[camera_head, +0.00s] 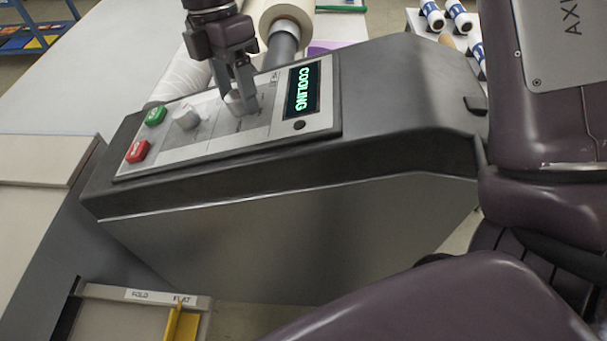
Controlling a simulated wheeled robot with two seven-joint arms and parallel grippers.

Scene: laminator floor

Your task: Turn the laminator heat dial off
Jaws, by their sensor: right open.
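The laminator (395,75) is a dark grey machine with a light control panel (215,143) on its sloped top. The panel has two pale round dials. One dial (186,117) stands free near the buttons. The other dial (236,105) is closer to the display (303,90), which reads COOLING in green. The dial labels are too small to read, so I cannot tell which is the heat dial. My right gripper (240,97) points down at the dial near the display, open, with its fingers around or just over it; contact is unclear. My left gripper is out of view.
A green button (155,116) and a red button (137,151) sit at the panel's left end. A small black knob (299,125) is below the display. A film roll (286,18) stands behind. A tray with a yellow piece (181,325) is at the front.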

